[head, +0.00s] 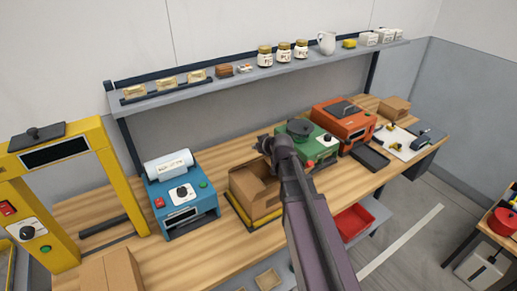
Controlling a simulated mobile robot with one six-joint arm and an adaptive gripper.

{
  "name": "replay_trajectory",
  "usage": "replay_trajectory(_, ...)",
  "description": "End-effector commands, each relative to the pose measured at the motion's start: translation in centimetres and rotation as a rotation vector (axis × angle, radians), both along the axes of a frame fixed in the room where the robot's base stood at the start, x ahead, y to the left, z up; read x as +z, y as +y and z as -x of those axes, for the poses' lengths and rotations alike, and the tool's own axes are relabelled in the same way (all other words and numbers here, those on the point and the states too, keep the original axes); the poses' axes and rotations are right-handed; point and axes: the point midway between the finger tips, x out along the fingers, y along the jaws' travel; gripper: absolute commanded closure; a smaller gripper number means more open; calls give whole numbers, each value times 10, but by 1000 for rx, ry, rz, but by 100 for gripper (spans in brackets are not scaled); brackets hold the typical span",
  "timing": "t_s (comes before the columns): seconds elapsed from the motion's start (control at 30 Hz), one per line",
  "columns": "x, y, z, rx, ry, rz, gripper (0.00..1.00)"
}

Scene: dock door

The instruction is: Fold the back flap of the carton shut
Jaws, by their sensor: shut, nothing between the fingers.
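The brown cardboard carton (254,206) sits on a dark and yellow base on the wooden bench, at the middle of the head view. Its top is at least partly open, and I can see into it. A flap stands up along its left side. My arm covers the carton's right side, so the state of the back flap is hard to tell. My gripper (263,144) is above and behind the carton, apart from it as far as I can see. It is small and dark here, shut and empty.
A blue machine (183,196) stands left of the carton, and a green machine (309,143) close behind my arm on the right. A grey shelf (225,84) with jars runs above the bench. A yellow frame (62,210) stands at the far left.

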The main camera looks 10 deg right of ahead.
Motion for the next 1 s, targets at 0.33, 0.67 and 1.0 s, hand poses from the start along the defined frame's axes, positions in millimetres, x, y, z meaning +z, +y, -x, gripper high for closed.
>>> replay_trajectory(0.33,20,-10,36,-2,0,-1,100)
replay_trajectory(0.67,28,-26,76,-1,0,0,100)
replay_trajectory(1.0,30,-30,85,0,0,0,100)
